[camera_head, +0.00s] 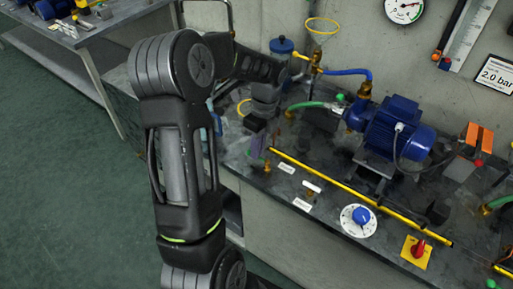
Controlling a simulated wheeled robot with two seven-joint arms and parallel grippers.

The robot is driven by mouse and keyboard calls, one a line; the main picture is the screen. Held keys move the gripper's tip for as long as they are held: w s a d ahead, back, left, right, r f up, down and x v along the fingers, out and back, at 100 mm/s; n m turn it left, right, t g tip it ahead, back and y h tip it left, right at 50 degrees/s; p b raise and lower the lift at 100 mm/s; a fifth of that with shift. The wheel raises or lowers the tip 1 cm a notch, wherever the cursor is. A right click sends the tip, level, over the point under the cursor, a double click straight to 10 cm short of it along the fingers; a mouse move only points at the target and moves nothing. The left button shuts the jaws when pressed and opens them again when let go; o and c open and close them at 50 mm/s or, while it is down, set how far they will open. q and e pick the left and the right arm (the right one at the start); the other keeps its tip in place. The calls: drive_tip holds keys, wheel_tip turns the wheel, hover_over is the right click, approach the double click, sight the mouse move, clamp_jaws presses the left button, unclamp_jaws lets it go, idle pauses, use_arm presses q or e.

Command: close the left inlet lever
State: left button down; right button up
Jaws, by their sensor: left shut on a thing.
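My left arm comes up from the bottom and bends over the left part of the bench. My left gripper (257,150) points down at the bench's left front and is shut on the left inlet lever, which is mostly hidden by the fingers. A small brass fitting (267,167) shows just below the fingertips. The angle of the lever cannot be told. My right gripper is not in view.
A blue motor pump (395,130) stands on the dark bench right of my gripper. A yellow rod (345,192) runs along the front. A blue dial (361,219) and red knob (418,248) sit near the front edge. Brass valves and a blue hose (348,72) stand behind.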

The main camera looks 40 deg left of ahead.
use_arm(q)
drive_tip(key=shift+w, duration=0.1)
drive_tip(key=c, duration=1.5)
unclamp_jaws()
drive_tip(key=shift+r, duration=0.1)
drive_tip(key=shift+w+a+r, duration=0.1)
drive_tip(key=shift+w+r, duration=0.15)
drive_tip(key=shift+r, duration=1)
drive_tip(key=shift+w+d+r, duration=0.1)
drive_tip(key=shift+w+r, duration=0.15)
drive_tip(key=shift+r, duration=1)
drive_tip(key=shift+w+a+r, duration=0.1)
drive_tip(key=shift+w+r, duration=0.15)
drive_tip(key=shift+r, duration=1)
